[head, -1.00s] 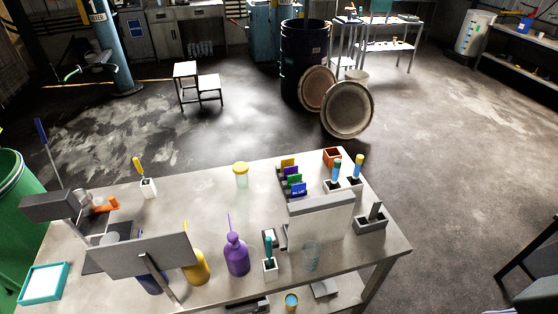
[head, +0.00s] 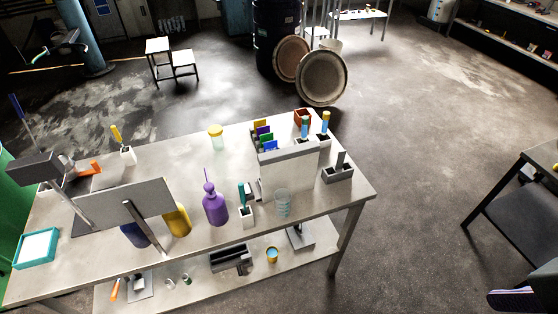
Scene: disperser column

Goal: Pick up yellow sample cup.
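A clear jar-like cup with a yellow lid (head: 216,138) stands upright near the back edge of the grey workbench (head: 180,160), left of a rack of coloured cards. A small yellow-orange cup with a blue top or contents (head: 272,255) stands on the bench's lower shelf, toward the right. I cannot tell which of these is the yellow sample cup. Neither of my grippers is in view.
On the bench stand a purple bottle (head: 215,205), a yellow bottle (head: 177,220), a clear glass (head: 282,203), a grey box (head: 290,168) and a tilted panel (head: 125,205).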

